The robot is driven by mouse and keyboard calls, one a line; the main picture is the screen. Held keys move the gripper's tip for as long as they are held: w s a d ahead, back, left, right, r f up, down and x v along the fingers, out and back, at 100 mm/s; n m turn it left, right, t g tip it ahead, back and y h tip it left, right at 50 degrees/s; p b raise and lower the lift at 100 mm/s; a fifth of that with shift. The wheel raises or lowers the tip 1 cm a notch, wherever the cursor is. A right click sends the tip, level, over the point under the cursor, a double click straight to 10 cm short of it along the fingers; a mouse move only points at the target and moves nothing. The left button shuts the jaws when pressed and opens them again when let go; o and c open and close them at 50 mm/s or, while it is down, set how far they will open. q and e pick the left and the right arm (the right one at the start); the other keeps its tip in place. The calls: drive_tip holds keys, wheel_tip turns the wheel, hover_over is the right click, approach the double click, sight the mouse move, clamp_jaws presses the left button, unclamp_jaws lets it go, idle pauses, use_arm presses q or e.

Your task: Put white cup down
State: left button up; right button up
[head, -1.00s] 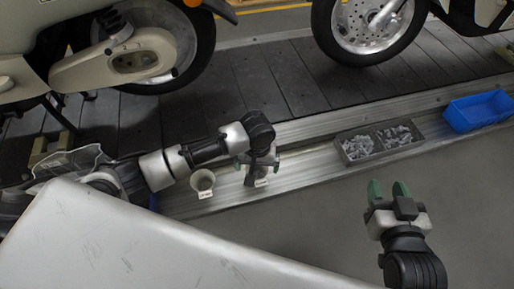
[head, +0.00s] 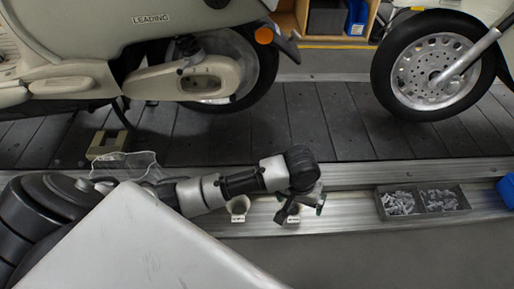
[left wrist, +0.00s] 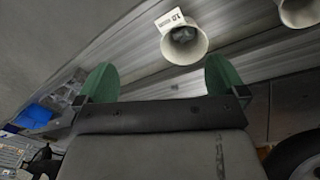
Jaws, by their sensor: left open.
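A white cup with a label (left wrist: 184,44) stands on the metal ledge, and its label side shows just below my left gripper in the head view (head: 292,217). A second similar cup (head: 238,207) stands to its left, and it also shows at the top right of the left wrist view (left wrist: 302,10). My left gripper (head: 302,205) is above the ledge at the first cup. In the left wrist view its green fingers (left wrist: 162,72) are apart with nothing between them, and the cup is beyond the fingertips. My right gripper is out of view.
A grey two-part bin of small metal parts (head: 423,212) sits on the ledge to the right, with a blue bin (head: 507,190) at the edge. Scooters stand on the dark slat conveyor (head: 330,130) behind. The ledge between cups and grey bin is clear.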

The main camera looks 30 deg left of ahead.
use_arm(q)
drive_tip(key=s+d+m+t+h, duration=0.2)
drive_tip(key=s, duration=0.3)
drive_tip(key=s+a+r+m+t+y, duration=0.1)
drive_tip(key=s+a+r+t, duration=0.4)
drive_tip(key=a, duration=0.5)
drive_tip(key=s+r+y, duration=0.1)
drive_tip(key=s, duration=0.1)
drive_tip(key=shift+s+r, duration=0.2)
drive_tip(key=shift+s, duration=0.1)
drive_tip(key=shift+a, duration=0.1)
